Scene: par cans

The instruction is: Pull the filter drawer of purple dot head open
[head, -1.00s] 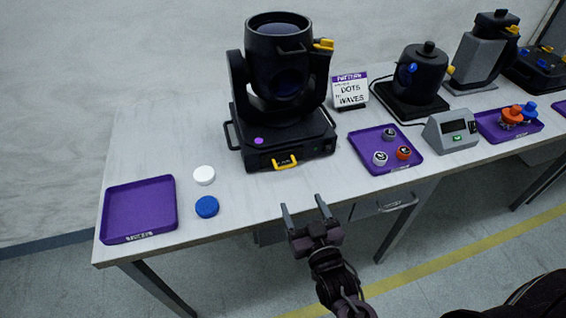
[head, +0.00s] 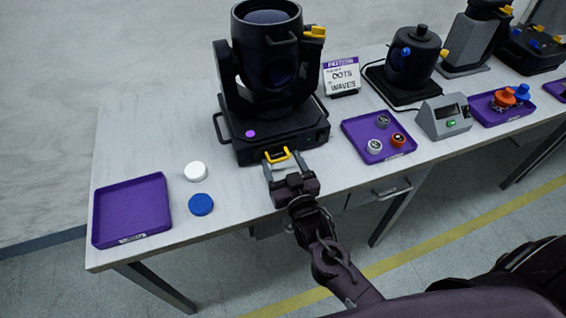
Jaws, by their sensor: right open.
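The purple dot head (head: 267,60) is a black moving-head lamp upright on the table, with a purple dot (head: 250,134) on its base. Its filter drawer (head: 256,156) is low in the front of the base and looks shut. The drawer has a yellow handle (head: 277,155). My right gripper (head: 283,163) is open in front of the base, its two fingers pointing at the drawer, one to either side of the yellow handle. I cannot tell whether the fingers touch it. My left gripper is not in view.
On the table (head: 150,125), a white disc (head: 195,171), a blue disc (head: 201,204) and an empty purple tray (head: 131,209) lie left. A purple tray (head: 352,126) with three small round parts, a sign (head: 341,76) and a grey box (head: 444,117) stand right.

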